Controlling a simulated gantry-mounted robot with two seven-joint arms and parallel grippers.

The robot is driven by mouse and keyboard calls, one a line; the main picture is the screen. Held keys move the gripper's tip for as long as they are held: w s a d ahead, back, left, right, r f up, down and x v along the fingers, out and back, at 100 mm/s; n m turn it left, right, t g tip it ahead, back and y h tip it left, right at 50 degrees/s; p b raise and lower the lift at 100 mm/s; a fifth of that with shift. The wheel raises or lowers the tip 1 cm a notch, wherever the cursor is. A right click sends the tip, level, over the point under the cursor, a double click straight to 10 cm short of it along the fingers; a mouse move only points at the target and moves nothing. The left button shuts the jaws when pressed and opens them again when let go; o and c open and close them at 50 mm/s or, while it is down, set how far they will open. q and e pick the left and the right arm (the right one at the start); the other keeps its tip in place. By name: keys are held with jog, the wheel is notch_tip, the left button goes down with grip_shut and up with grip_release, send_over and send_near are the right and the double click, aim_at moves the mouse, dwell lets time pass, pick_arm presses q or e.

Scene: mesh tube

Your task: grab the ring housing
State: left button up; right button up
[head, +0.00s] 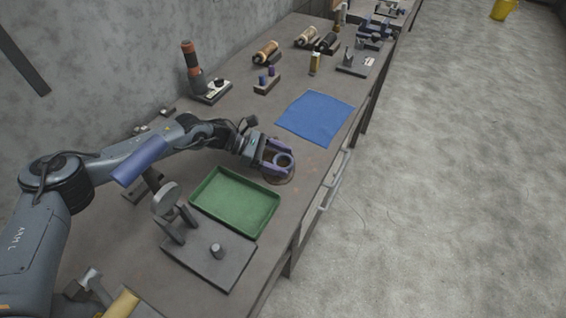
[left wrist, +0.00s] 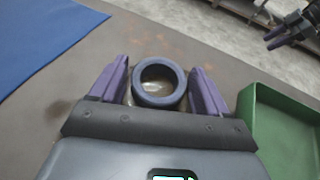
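The ring housing (head: 284,160) is a dark blue-grey ring near the bench's front edge, above a brownish round patch or base. In the left wrist view the ring (left wrist: 138,84) sits between the two purple fingers of my left gripper (left wrist: 159,88). The fingers are spread on either side of it, with a thin gap at the left; contact at the right is unclear. My left gripper (head: 275,155) also shows in the head view, low beside the ring. What appears to be my right gripper (left wrist: 276,38) is small at the top right of the wrist view; its opening is unclear.
A green tray (head: 213,213) lies just below the ring in the head view, and a blue cloth (head: 316,117) above it. Bottles and holders (head: 267,53) line the bench's far part. The front edge is close.

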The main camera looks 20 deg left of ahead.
pick_arm(q)
jog(key=c, duration=0.9)
jog(key=shift+r, duration=0.2)
